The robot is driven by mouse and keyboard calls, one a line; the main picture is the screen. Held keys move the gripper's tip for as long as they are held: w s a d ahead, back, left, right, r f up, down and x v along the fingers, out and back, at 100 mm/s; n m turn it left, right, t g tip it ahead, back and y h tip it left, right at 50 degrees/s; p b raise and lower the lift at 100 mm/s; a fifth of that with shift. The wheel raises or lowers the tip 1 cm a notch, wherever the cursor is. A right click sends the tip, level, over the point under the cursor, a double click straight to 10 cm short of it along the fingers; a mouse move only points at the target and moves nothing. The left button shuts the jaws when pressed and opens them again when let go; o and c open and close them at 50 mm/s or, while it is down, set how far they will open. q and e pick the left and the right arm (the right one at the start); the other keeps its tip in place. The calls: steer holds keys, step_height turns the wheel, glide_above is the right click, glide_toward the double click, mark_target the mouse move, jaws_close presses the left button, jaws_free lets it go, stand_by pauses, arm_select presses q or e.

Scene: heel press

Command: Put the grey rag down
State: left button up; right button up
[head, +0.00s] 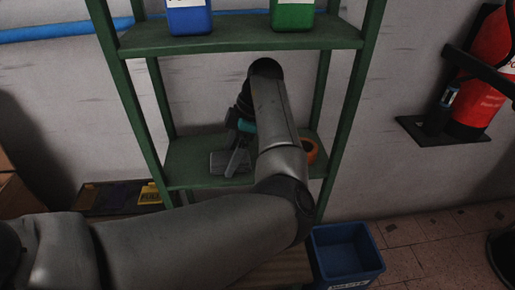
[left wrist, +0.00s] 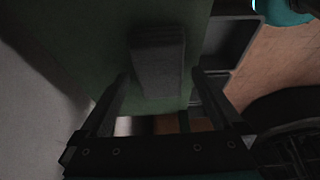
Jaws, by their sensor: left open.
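The grey rag (left wrist: 158,60) looks like a folded oblong pad lying on the green lower shelf board (left wrist: 112,45) in the left wrist view. In the head view a grey patch that seems to be the rag (head: 217,161) shows on the lower shelf board (head: 190,170), at the left of my gripper. My left gripper (head: 236,160) is open, reaching in over that board. In the left wrist view its two fingers (left wrist: 160,76) stand apart on either side of the rag, with gaps visible. My forearm hides much of the board. My right gripper is not in view.
Green posts frame the shelf. An orange ring (head: 310,151) lies at the board's right. A blue bottle (head: 189,16) and green container (head: 292,14) stand above. A blue bin (head: 345,252) is on the floor, a fire extinguisher (head: 485,85) at the right.

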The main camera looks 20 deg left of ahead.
arm_select(q)
steer(key=shift+f+b, duration=0.1)
steer(key=shift+b, duration=0.55)
steer(key=shift+r, duration=0.25)
steer(key=shift+w+d+r+p, duration=0.1)
steer(key=shift+d+r+p, duration=0.05)
steer(key=shift+r+p, duration=0.3)
steer(key=w+d, duration=0.1)
steer(key=d, duration=0.1)
steer(key=w+d+p, duration=0.1)
steer(key=w+d, duration=0.1)
steer(key=w+d+p, duration=0.1)
steer(key=d, duration=0.2)
steer(key=shift+w, duration=0.35)
steer(key=shift+w+d, duration=0.45)
steer(key=shift+d, duration=0.3)
steer(key=shift+w+d, duration=0.45)
steer(key=shift+d, duration=0.4)
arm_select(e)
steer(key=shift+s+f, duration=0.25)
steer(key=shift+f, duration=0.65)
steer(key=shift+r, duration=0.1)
